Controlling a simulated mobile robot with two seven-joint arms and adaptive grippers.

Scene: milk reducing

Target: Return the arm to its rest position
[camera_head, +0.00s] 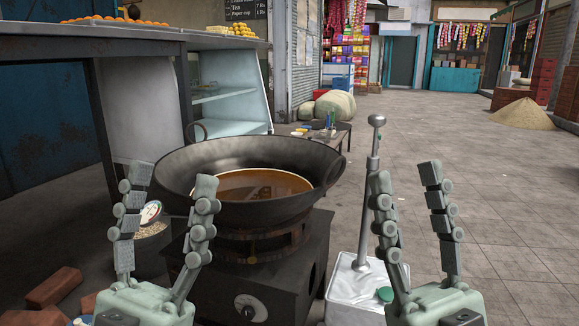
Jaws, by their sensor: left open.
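My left gripper (168,178) is open and empty in front of the left side of a wide dark wok (310,165). The wok holds brown liquid (252,186) and sits on a dark stove (250,285) with a knob on its front. My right gripper (405,172) is open and empty, right of the wok, its fingers pointing up.
A counter (150,35) with trays of orange sweets stands at the left, a glass case (228,95) under it. Bricks (54,287) lie at the lower left. A low table (325,133) stands behind the wok. The paved floor at the right is clear up to a sand pile (537,114).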

